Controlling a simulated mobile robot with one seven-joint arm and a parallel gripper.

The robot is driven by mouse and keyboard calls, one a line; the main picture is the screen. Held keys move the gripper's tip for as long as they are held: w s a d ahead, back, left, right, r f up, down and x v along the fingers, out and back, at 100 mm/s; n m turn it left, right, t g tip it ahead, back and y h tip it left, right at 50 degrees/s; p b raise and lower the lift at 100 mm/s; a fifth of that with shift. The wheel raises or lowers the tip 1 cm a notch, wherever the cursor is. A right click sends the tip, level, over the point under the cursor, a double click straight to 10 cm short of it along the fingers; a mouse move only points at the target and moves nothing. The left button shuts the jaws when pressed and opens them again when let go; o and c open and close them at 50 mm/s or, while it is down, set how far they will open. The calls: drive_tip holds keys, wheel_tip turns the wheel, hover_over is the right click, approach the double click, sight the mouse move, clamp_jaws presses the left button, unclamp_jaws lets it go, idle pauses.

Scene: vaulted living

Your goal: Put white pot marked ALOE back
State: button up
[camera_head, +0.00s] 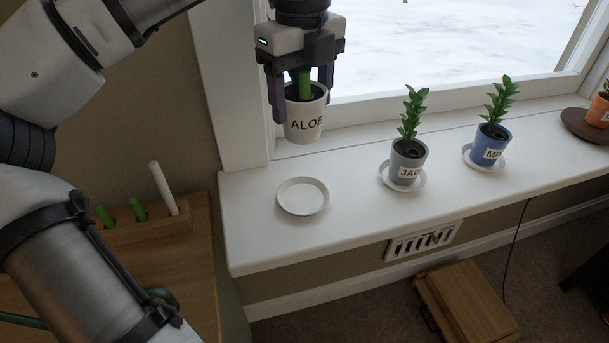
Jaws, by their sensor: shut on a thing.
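The white pot marked ALOE (305,123) hangs upright in my gripper (302,95), in front of the window frame and above the back of the sill. The fingers are shut, one on each side of the pot's upper part and its green plant; how they touch it is partly hidden. An empty white saucer (303,196) lies on the white window sill (262,235), below the pot and nearer the front edge. The pot is apart from the saucer.
A grey pot marked JADE (405,166) and a blue pot (488,148) stand on saucers to the right. An orange pot (600,111) is at the right edge. A wooden block (150,222) with green pieces and a white stick is at left. The sill around the empty saucer is clear.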

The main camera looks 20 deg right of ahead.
wheel_tip(320, 180, down, 14)
drive_tip(key=shift+f, duration=0.15)
idle(0.3)
drive_tip(key=shift+f, duration=0.1)
drive_tip(key=shift+f+b, duration=0.15)
drive_tip(key=shift+b, duration=0.25)
drive_tip(key=o, duration=1.2)
drive_tip(key=shift+r, duration=0.2)
wheel_tip(320, 180, up, 12)
drive_tip(key=shift+r+p, duration=0.1)
drive_tip(key=shift+p, duration=0.35)
drive_tip(key=shift+s, duration=0.1)
